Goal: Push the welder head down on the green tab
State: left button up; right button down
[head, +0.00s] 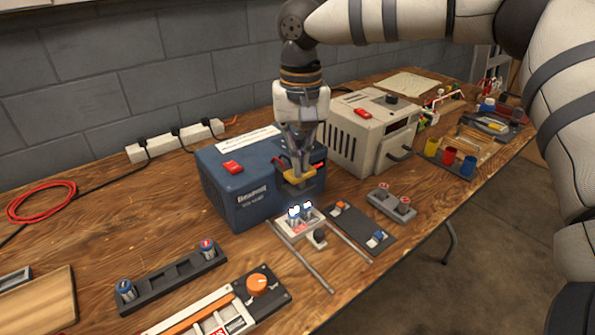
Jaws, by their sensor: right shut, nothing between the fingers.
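The blue spot welder (228,190) stands on the wooden bench, with a red switch on top. My right gripper (297,168) points down in front of its face and is shut with nothing in it. A yellow bar (300,179), seemingly part of the welder head, is right under the fingertips; I cannot tell whether they touch. Below it a small white carriage (290,231) holds small bright-topped cells between two metal rails. I cannot make out a green tab; it may be hidden or too small. My left gripper is out of view.
A beige machine (368,135) stands close right of the welder. A dark plate (360,229) and grey block (390,203) lie right. A red cable (42,200) lies left.

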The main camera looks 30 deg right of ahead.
jog(key=shift+f, duration=0.15)
jog(key=shift+r+p, duration=0.4)
jog(key=shift+r, duration=1.05)
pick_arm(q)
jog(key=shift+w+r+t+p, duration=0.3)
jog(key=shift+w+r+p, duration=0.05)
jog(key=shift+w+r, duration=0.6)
pick_arm(e)
jog(key=shift+r, duration=1.9)
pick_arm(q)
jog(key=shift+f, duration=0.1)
